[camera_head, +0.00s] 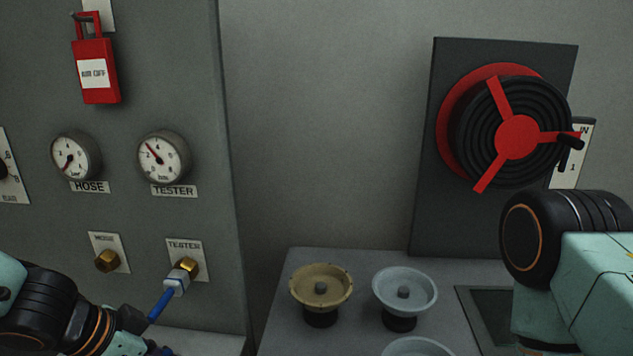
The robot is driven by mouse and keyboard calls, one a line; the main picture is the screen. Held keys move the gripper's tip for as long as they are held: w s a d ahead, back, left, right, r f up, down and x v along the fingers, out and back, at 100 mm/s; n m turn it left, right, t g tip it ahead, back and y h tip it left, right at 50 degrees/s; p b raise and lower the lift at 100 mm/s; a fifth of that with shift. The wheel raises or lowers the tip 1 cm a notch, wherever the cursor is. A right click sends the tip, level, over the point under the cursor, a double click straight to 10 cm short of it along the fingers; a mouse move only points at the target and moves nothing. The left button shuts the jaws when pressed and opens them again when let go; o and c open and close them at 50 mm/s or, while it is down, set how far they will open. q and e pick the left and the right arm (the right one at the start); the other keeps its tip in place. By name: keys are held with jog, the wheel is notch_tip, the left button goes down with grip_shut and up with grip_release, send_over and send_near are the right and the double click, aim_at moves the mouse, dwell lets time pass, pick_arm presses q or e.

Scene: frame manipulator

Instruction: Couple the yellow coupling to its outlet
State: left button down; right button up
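A brass outlet (107,260) sits under the HOSE label on the grey panel, with nothing on it. A second brass outlet (188,266) under the TESTER label has a silver fitting (176,282) with a blue hose (161,304) at it. A dull yellow dish-shaped piece (320,286) stands on a black foot on the grey bench; I cannot tell whether it is the yellow coupling. My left gripper (134,319) is at the blue hose, below the TESTER outlet; its fingers are mostly hidden. Of my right arm only links show, at the right edge.
Two pale blue-grey dishes, one behind (404,288) and one at the front edge (418,347), share the bench (290,265). A hose reel (515,135) with red spokes hangs on a dark board. A red lock (96,72) and two gauges are on the panel.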

pick_arm(q)
jog(key=d+b, duration=0.1)
jog(key=d+m, duration=0.1)
jog(key=d, duration=0.1)
jog(key=d+f+m+h+b, duration=0.1)
jog(key=d, duration=0.1)
jog(key=shift+d+f+g+b, duration=0.1)
jog(key=shift+g+b, duration=0.2)
jog(key=shift+b, duration=0.05)
jog(key=shift+s, duration=0.15)
